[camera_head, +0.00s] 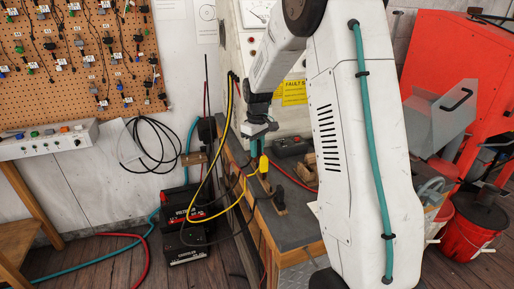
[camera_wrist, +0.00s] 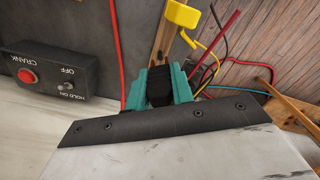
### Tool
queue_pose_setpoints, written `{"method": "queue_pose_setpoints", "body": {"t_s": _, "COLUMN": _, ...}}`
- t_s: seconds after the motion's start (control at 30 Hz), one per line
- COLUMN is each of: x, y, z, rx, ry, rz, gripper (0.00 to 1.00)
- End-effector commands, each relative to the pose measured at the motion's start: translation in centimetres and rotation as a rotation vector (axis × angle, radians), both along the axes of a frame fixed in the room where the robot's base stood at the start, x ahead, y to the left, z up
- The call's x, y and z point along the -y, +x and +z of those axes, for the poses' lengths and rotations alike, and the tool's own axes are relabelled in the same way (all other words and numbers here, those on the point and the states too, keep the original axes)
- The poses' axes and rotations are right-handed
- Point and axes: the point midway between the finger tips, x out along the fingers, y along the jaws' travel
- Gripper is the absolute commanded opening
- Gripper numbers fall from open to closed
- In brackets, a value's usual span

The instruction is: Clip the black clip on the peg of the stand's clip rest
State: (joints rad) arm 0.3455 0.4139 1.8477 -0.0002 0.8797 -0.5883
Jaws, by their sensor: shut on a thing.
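My gripper (camera_wrist: 160,88) is shut on the black clip (camera_wrist: 160,84), seen as a dark block between its teal fingers in the wrist view. In the head view my gripper (camera_head: 254,148) is above the bench, and the clip cannot be made out in it. The wooden clip rest (camera_wrist: 166,38) runs away from beneath the held clip. A yellow clip (camera_wrist: 182,14) sits at its far part; it also shows in the head view (camera_head: 263,164). The peg for the black clip is hidden in the wrist view. I cannot tell whether the clip touches it.
A dark control box (camera_wrist: 45,75) with a red crank button stands left in the wrist view. Red, yellow and black cables lie close by the rest. Batteries (camera_head: 185,215) stand on the floor left of the bench (camera_head: 300,228). A red machine (camera_head: 450,60) is at right.

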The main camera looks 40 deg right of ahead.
Motion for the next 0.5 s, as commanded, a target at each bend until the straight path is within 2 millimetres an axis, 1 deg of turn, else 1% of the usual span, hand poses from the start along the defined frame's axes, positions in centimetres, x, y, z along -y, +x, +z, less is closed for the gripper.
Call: {"method": "queue_pose_setpoints", "body": {"t_s": 0.5, "x": -0.1, "y": 0.0, "z": -2.2, "rx": -0.001, "ry": 0.001, "rz": 0.001, "gripper": 0.12}}
